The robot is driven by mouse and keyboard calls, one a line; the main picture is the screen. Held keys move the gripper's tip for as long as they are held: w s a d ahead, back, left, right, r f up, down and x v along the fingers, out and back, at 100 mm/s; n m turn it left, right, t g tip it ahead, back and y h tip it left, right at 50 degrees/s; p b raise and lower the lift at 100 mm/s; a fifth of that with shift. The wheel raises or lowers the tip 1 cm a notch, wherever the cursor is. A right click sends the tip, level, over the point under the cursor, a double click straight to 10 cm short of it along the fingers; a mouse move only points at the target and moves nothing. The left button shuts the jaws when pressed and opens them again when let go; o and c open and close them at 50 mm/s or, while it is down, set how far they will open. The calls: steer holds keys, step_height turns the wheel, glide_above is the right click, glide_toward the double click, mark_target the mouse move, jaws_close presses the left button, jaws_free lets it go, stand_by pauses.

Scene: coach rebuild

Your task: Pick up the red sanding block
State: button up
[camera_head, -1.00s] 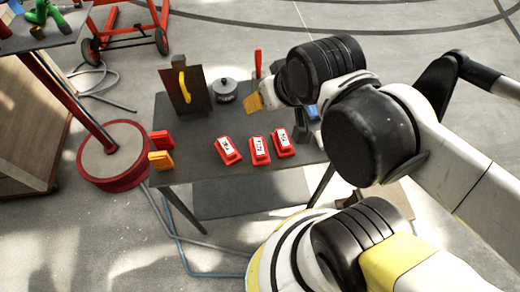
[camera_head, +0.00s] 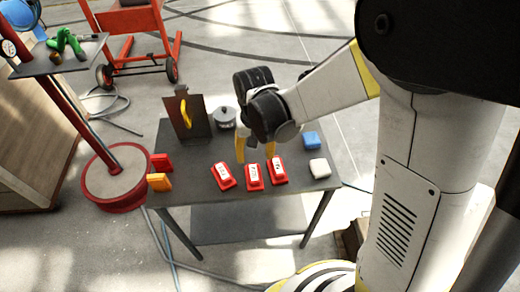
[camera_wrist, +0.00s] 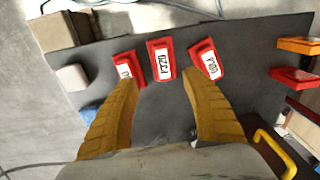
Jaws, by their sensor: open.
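Three red blocks with white labels lie in a row on the dark table: a left one (camera_head: 223,176), a middle one (camera_head: 254,177) and a right one (camera_head: 277,170) in the head view. In the wrist view the middle block (camera_wrist: 160,63) shows between the fingertips, one block (camera_wrist: 206,59) lies beyond the right fingertip, and another (camera_wrist: 128,69) is partly covered by the left finger. My gripper (camera_head: 255,155) is open and empty, its yellow fingers pointing down just behind the row. It also shows in the wrist view (camera_wrist: 161,82). Contact with any block cannot be told.
The dark table (camera_head: 200,200) also holds a white block (camera_head: 319,168), a blue block (camera_head: 310,140), a grey pot (camera_head: 225,117) and an upright board with a yellow handle (camera_head: 186,114). A red piece (camera_head: 161,162) and an orange piece (camera_head: 159,182) stand at the left edge.

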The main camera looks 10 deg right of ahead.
mark_target(254, 173)
step_height(254, 173, down, 6)
steer(key=shift+a+f+b, duration=0.15)
steer(key=shift+f+b, duration=0.05)
steer(key=shift+b, duration=0.9)
steer(key=f+b, duration=0.1)
steer(key=f, duration=0.1)
steer(key=f+b, duration=0.1)
steer(key=f, duration=0.2)
steer(key=shift+w+a, duration=0.15)
steer(key=shift+a, duration=0.05)
steer(key=shift+r, duration=0.1)
jaws_close()
